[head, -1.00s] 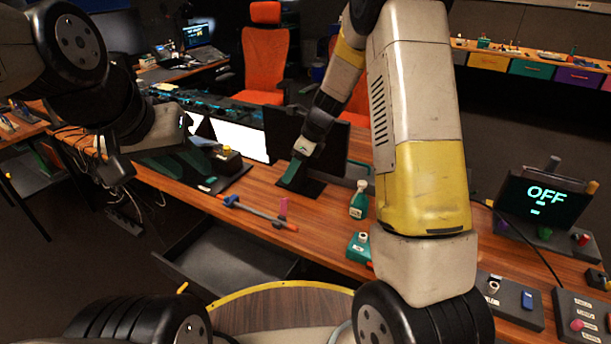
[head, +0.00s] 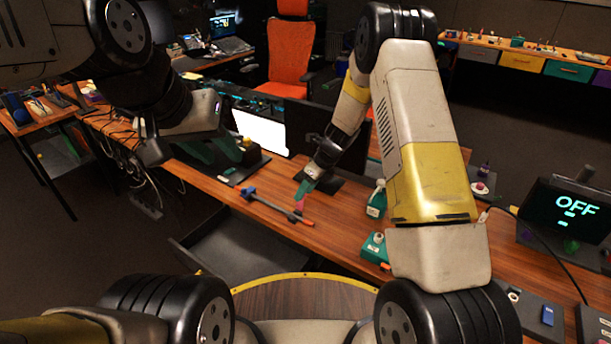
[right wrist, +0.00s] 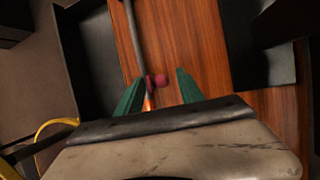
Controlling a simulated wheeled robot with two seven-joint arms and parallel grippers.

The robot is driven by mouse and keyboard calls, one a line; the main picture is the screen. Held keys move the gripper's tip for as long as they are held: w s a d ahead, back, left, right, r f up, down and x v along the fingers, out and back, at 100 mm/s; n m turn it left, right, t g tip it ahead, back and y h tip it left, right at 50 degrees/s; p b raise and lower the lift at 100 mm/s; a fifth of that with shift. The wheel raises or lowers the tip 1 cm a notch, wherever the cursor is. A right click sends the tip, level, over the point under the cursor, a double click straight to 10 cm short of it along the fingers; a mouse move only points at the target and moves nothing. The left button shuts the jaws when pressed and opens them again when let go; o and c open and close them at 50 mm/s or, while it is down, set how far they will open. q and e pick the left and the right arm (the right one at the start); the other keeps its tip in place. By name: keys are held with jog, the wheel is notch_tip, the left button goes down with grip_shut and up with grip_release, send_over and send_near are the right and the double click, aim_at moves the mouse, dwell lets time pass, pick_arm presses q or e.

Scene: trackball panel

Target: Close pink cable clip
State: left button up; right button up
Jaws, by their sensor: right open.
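The pink cable clip (head: 300,202) is at the right part of a thin bar or cable (head: 272,204) on the desk. The bar has a blue left end and an orange-red right end. In the right wrist view the pink clip (right wrist: 157,80) shows beside the bar, between my spread green fingers. My right gripper (right wrist: 160,77) is open, one finger on each side of the clip. In the head view it (head: 307,186) is just above the clip, partly covering it. Whether it touches is unclear, as is the clip's state. My left gripper (head: 212,150) is open, over the desk's left part.
A green bottle (head: 377,199) and a green box with a white knob (head: 376,246) stand right of the bar. A monitor (head: 312,135) stands behind. A dark open drawer (head: 240,250) juts out below the desk. An OFF display (head: 567,212) is at right.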

grip_shut()
